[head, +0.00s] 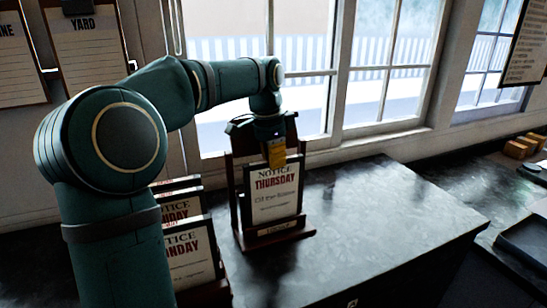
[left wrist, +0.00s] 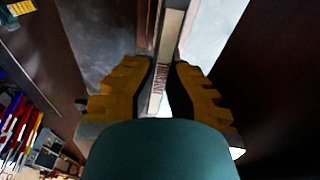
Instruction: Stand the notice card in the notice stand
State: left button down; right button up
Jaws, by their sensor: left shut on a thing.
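The notice card (head: 274,193), white with a dark border and the word THURSDAY in red, stands nearly upright in front of the back of the dark wooden notice stand (head: 275,236). Its lower edge is at the stand's ledge; I cannot tell whether it rests fully in it. My left gripper (head: 277,152) comes from above and is shut on the card's top edge. In the left wrist view the card (left wrist: 163,80) shows edge-on between the yellow fingers (left wrist: 163,88). My right gripper is not in view.
Other cards marked MONDAY (head: 188,255) stand in a dark rack at the left, partly behind my arm. The dark counter (head: 385,215) is clear to the right. Windows are behind, and small yellow blocks (head: 522,147) lie at the far right.

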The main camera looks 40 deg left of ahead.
pick_arm(q)
jog(key=shift+f, duration=0.35)
jog(key=c, duration=1.1)
grip_release()
jog(key=shift+o, duration=0.2)
jog(key=shift+s+d, duration=0.1)
jog(key=shift+r, duration=0.1)
notch_tip(320, 180, up, 12)
jog(key=s, duration=0.1)
jog(key=shift+a, duration=0.3)
jog(key=shift+s, duration=0.15)
